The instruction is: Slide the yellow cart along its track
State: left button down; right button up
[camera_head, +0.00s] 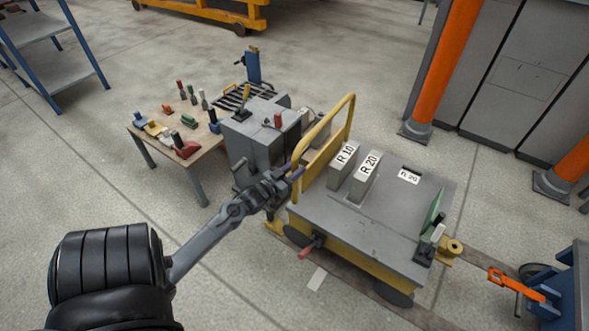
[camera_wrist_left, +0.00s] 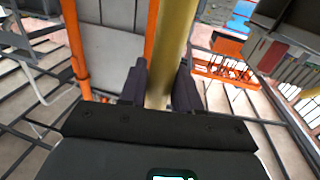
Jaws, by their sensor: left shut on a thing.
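The yellow cart (camera_head: 352,242) has a grey top and a tall yellow push handle (camera_head: 343,118) at its left end. It stands over a strip in the floor (camera_head: 425,318) that looks like its track. My left gripper (camera_head: 293,174) is shut on the near upright of the handle. In the left wrist view the yellow bar (camera_wrist_left: 172,45) runs between the two dark fingers (camera_wrist_left: 160,88). My right gripper is in neither view.
Two blocks labelled R 10 (camera_head: 342,166) and R 20 (camera_head: 366,178) stand on the cart. A grey machine box (camera_head: 255,140) and a wooden table (camera_head: 150,132) are at left. An orange coupling arm (camera_head: 515,285) on a blue unit is at lower right. Orange posts (camera_head: 445,65) stand behind.

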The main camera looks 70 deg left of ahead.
pick_arm(q)
jog(key=w+d+p, duration=0.4)
jog(key=w+d, duration=0.1)
jog(key=d, duration=0.3)
jog(key=w+d+p, duration=0.4)
jog(key=w+d, duration=0.1)
jog(key=d, duration=0.4)
jog(key=shift+w+d+p, duration=0.15)
jog(key=shift+w+p, duration=0.15)
jog(key=shift+w, duration=0.05)
jog(key=c, duration=0.9)
grip_release()
jog(key=shift+c, duration=0.2)
jog(key=shift+s, duration=0.15)
jog(key=p+v, duration=0.4)
jog(key=v, duration=0.6)
jog(key=shift+s, duration=0.3)
